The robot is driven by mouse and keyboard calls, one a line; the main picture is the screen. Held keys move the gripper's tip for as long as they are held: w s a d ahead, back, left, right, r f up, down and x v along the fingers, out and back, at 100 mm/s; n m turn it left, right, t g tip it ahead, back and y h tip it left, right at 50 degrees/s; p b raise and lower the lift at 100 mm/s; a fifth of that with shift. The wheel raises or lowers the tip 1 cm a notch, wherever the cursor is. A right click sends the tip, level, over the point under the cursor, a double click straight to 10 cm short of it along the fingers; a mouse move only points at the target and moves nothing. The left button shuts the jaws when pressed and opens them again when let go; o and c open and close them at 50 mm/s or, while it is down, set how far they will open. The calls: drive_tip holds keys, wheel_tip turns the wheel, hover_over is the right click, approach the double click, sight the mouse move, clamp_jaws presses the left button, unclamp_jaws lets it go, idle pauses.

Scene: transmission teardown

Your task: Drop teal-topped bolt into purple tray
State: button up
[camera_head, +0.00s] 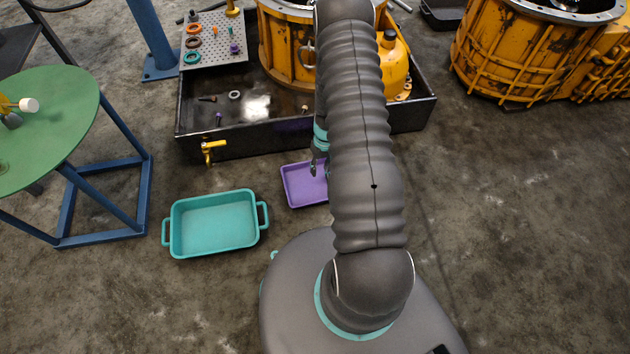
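The purple tray (290,190) lies on the floor in front of the black drip pan, partly hidden by my arm. My gripper (314,171) is over the tray's upper right part, pointing down, mostly hidden behind my arm. Its fingers are too small and covered to tell whether they are open or shut, or hold anything. A small upright piece with a teal top (231,31), seemingly a bolt, stands on the perforated plate (212,58) at the pan's back left.
A teal tray (213,226) with handles lies left of the purple tray. The black pan (270,144) with a yellow valve (210,150) holds the orange housing (284,45). A green round table (60,130) stands at left.

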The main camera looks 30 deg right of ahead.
wheel_tip(320, 180, up, 12)
drive_tip(key=w+d, duration=0.1)
drive_tip(key=shift+d, duration=0.35)
idle(0.7)
drive_tip(key=s+a+r+t+p, duration=0.1)
drive_tip(key=s+a+r, duration=0.4)
drive_tip(key=r, duration=0.9)
drive_tip(key=s+a+r+t+h+p, duration=0.1)
drive_tip(key=s+a+r+t, duration=0.2)
drive_tip(key=r, duration=1.2)
drive_tip(key=s+a+r+t+p, duration=0.1)
drive_tip(key=s+a+r+t, duration=0.1)
drive_tip(key=s+a+r, duration=0.6)
drive_tip(key=s+r, duration=0.5)
drive_tip(key=r, duration=0.2)
drive_tip(key=shift+a+t+h, duration=0.25)
drive_tip(key=shift+t+h, duration=0.05)
